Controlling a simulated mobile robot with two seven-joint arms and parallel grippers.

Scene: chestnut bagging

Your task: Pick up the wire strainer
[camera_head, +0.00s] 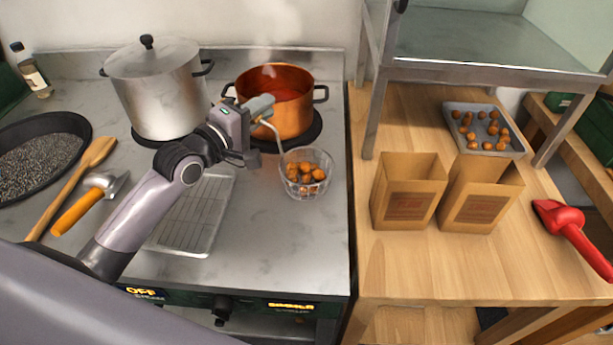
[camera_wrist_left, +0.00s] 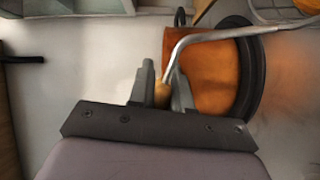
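The rod (camera_wrist_left: 215,34) curves away to the upper right. I cannot tell whether the basket touches the counter. My right gripper is not in view.
A steaming copper pot (camera_head: 285,112) and a lidded steel pot (camera_head: 160,95) stand behind the gripper. A wire rack tray (camera_head: 185,240) lies under my left arm. Two paper bags (camera_head: 405,200) (camera_head: 478,205), a chestnut tray (camera_head: 515,145) and a red scoop (camera_head: 562,220) are on the wooden table.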

